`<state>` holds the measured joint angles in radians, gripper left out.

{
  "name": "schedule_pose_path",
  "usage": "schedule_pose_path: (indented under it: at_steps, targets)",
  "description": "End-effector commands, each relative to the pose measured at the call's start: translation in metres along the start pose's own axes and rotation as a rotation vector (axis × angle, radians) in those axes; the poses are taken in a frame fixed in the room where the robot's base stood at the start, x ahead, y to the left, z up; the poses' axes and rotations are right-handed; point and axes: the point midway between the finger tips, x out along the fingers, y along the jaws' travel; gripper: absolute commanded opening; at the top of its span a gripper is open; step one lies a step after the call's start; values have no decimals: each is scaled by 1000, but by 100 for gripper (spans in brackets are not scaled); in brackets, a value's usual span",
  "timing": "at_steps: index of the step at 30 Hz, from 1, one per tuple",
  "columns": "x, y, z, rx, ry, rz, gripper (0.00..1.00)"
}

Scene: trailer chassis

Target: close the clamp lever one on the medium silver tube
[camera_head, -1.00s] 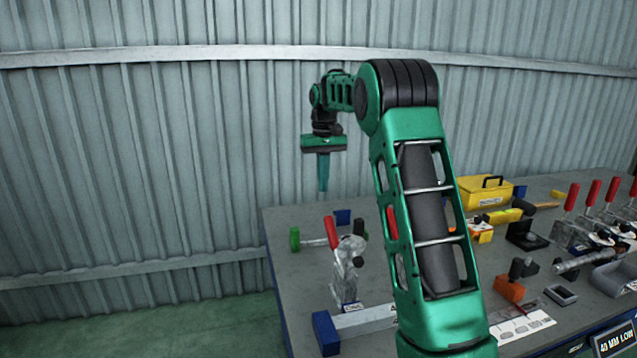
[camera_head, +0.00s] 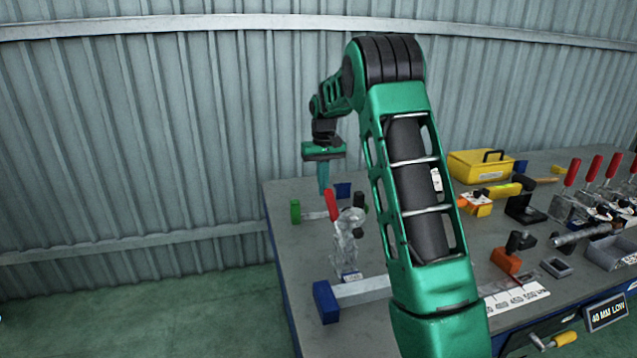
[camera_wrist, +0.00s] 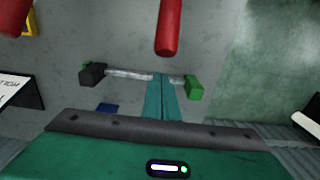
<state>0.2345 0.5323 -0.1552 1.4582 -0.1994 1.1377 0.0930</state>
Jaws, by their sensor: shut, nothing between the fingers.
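A silver clamp (camera_head: 346,250) with a red lever (camera_head: 333,206) stands at the table's near left; the lever points up, tilted slightly left. In the wrist view the red lever (camera_wrist: 168,28) shows at the top middle, beyond the fingertips. A silver tube (camera_head: 312,216) with a green end (camera_head: 295,211) lies behind the clamp. Another silver bar (camera_head: 365,290) with a blue end (camera_head: 326,302) lies at the clamp's foot. I cannot tell which is the medium tube. My gripper (camera_head: 324,190) is shut and empty, pointing down beside the lever's top, apparently apart from it.
More red-levered clamps (camera_head: 590,170), a yellow toolbox (camera_head: 480,164) and an orange-black clamp (camera_head: 507,260) stand on the table to the right. My arm hides the table's middle. A corrugated wall stands behind.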

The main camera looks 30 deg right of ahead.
Motion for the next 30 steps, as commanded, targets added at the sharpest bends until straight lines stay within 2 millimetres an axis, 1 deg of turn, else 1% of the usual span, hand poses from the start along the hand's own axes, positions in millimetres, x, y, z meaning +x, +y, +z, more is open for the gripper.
schedule_pose_path:
  at_steps: [3,14,30]
  targets:
    - [2,0,0,0,0,0,0]
    - [2,0,1,0,1,0,0]
    - [2,0,19,0,0,0,0]
